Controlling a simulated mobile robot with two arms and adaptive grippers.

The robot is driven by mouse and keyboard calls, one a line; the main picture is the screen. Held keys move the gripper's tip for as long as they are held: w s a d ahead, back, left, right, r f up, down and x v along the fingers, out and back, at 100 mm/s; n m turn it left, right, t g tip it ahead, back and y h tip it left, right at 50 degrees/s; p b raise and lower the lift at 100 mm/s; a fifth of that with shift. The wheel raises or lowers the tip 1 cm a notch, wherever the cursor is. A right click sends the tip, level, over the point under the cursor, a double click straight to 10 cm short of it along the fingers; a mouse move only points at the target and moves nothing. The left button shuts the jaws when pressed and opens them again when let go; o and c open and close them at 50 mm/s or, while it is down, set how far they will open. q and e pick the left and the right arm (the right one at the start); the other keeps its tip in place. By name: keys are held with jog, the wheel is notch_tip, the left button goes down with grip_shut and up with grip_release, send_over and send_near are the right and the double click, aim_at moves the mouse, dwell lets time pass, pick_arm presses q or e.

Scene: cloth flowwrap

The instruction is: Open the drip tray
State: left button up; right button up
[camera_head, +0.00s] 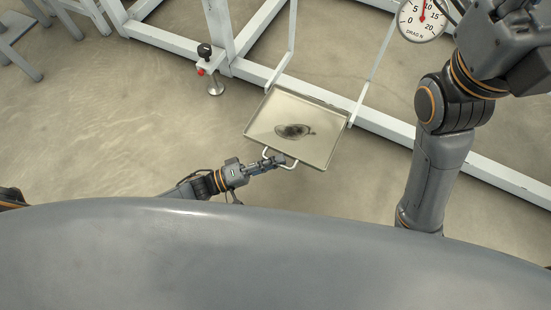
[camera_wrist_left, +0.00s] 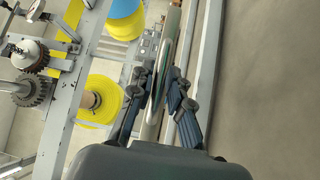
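The drip tray (camera_head: 318,110) is a shallow, pale square pan with a thin rim and a dark puddle-like stain in its middle. It sits out in front of the white frame. Its white bar handle (camera_head: 291,164) is on the near edge. My left gripper (camera_head: 275,161) is at the left part of this handle. In the left wrist view the two fingers of the left gripper (camera_wrist_left: 158,85) lean in on both sides of the handle (camera_wrist_left: 161,70), apparently shut on it. My right arm stands at the right; its gripper is outside the picture.
A white machine frame (camera_head: 385,123) with rails runs behind the tray. A round dial gauge (camera_head: 421,17) is at the upper right. A black and red knob on a post (camera_head: 205,62) stands left of the tray. The wrist view shows yellow rolls (camera_wrist_left: 97,102) and gears (camera_wrist_left: 32,88). Open floor (camera_head: 110,125) lies left.

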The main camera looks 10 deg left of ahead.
pick_arm(q)
jog(key=shift+o, duration=0.6)
jog(key=v, duration=1.2)
